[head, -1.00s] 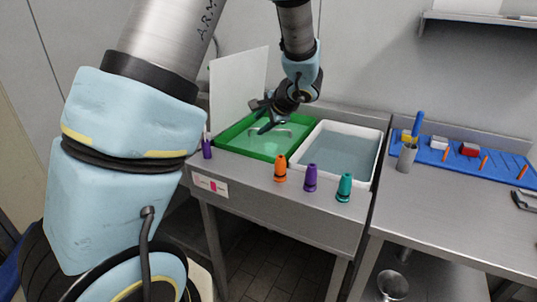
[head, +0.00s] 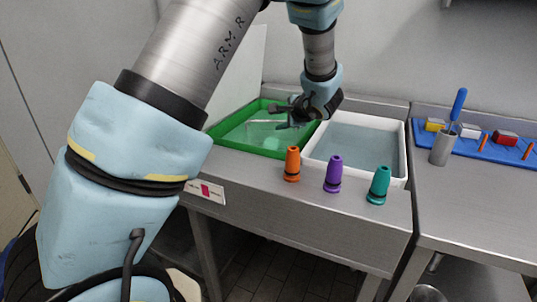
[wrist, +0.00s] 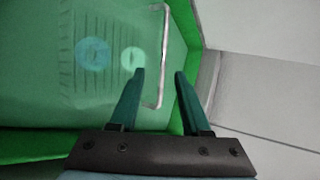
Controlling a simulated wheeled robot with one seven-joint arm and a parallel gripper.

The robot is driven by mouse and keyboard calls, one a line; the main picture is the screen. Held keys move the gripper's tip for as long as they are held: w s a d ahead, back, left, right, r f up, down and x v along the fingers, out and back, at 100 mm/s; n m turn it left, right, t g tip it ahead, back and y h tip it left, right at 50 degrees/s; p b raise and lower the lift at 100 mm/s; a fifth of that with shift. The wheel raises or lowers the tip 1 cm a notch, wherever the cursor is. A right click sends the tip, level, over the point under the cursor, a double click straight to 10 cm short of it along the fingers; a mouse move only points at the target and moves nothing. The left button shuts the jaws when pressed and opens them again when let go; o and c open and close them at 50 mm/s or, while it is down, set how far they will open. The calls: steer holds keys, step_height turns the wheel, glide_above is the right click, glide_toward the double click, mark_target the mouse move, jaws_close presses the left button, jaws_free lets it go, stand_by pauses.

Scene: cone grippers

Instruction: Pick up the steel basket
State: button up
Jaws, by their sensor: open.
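The steel basket (wrist: 75,85) sits low in the green tub (wrist: 188,20), seen through green-tinted liquid in the wrist view. A blue disc (wrist: 92,54) and a pale green disc (wrist: 132,58) show within its slotted outline. Its pale bar-like handle (wrist: 163,50) runs along its right side. My gripper (wrist: 159,72) is open and empty, its two teal fingers on either side of the handle's line in the picture; I cannot tell the height gap. In the head view my gripper (head: 292,114) is over the green tub (head: 267,149), and the basket is mostly hidden or blurred.
A white tub (head: 402,150) of liquid adjoins on the right. Orange (head: 292,165), purple (head: 333,175) and teal (head: 379,186) cones stand along the front ledge. A steel cup (head: 441,148) with a blue-handled tool and a blue mat (head: 505,148) are further right.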

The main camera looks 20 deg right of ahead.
mark_target(275, 121)
steer(key=p+x, duration=0.1)
steer(key=x, duration=0.4)
steer(key=shift+w+r, duration=0.1)
steer(key=shift+w, duration=0.05)
steer(key=p+x, duration=0.2)
steer(key=x, duration=0.3)
steer(key=shift+w+a, duration=0.15)
jaws_close()
steer(key=shift+r, duration=0.1)
stand_by(0.9)
